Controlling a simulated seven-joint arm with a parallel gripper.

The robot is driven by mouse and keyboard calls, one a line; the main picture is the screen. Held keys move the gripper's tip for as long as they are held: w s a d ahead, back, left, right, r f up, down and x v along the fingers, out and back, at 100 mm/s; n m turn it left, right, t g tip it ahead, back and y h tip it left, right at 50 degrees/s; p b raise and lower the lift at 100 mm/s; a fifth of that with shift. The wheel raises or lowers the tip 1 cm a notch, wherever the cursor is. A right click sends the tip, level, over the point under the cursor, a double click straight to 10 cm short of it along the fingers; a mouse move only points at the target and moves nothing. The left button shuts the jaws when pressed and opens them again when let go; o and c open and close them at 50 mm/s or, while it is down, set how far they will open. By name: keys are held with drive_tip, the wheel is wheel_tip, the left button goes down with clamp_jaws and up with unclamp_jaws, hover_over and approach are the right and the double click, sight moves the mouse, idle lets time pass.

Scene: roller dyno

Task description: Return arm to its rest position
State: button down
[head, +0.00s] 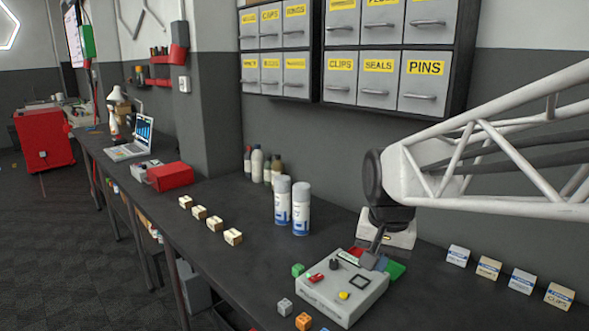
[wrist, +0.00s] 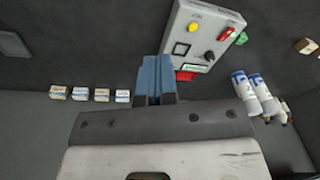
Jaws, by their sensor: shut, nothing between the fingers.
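My gripper (head: 372,258) hangs at the end of the white lattice arm, over the back edge of the grey control box (head: 342,288). Its fingers look shut and empty. In the wrist view my gripper (wrist: 155,62) shows as two bluish fingers side by side, with no clear gap. The control box (wrist: 203,32) lies to their upper right there, with a yellow button, a red switch and a black knob. I cannot tell from these views whether the fingertips touch anything.
Red and green pads (head: 395,270) lie behind the box. Two spray cans (head: 301,208) stand left of it. Small labelled boxes (head: 489,268) line the right side; cardboard boxes (head: 215,223) line the left. Several loose cubes (head: 303,321) sit near the front edge. Drawer cabinets (head: 387,60) hang above.

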drive_tip(key=s+d+f+n, duration=0.1)
drive_tip(key=s+f+n, duration=0.1)
drive_tip(key=s, duration=0.5)
drive_tip(key=s+d+f+n+t, duration=0.1)
drive_tip(key=s+f, duration=0.1)
drive_tip(key=s, duration=0.6)
drive_tip(key=shift+s+d+f+n, duration=0.25)
drive_tip(key=shift+d+n, duration=0.05)
drive_tip(key=shift+n, duration=0.1)
